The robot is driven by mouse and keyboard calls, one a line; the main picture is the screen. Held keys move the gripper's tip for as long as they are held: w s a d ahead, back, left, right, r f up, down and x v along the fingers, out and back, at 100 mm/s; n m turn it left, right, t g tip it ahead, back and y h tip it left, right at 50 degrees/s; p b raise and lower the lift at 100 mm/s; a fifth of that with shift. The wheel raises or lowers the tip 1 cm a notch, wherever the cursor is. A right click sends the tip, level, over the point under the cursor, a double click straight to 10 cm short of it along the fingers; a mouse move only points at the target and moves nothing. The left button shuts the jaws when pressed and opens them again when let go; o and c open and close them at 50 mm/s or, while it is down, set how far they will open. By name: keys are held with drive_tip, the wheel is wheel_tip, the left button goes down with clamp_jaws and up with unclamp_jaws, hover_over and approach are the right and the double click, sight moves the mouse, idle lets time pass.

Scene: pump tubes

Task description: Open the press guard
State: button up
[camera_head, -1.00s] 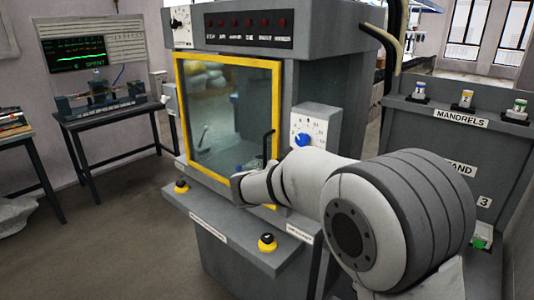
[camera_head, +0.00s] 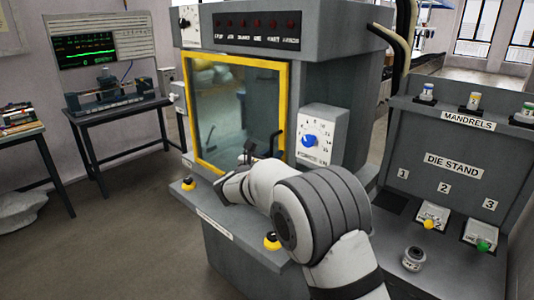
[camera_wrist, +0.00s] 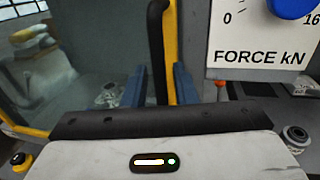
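The press guard (camera_head: 225,105) is a glass panel in a yellow frame on the front of the grey press, and it looks closed. Its black upright handle (camera_head: 277,140) is at the lower right of the frame. My gripper (camera_head: 262,153) is at that handle, partly hidden by my wrist. In the wrist view the two blue fingers (camera_wrist: 161,85) of my gripper stand apart, with the black handle (camera_wrist: 157,45) between them, nearer the left finger. There is a visible gap on the right, so the gripper is open.
A force dial box (camera_head: 321,135) with a blue knob sits just right of the guard. Yellow-and-black buttons (camera_head: 189,184) are on the ledge below. The die stand (camera_head: 415,155) is close on the right. Open floor lies left of the press.

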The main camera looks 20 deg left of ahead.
drive_tip(key=shift+c, duration=0.4)
clamp_jaws()
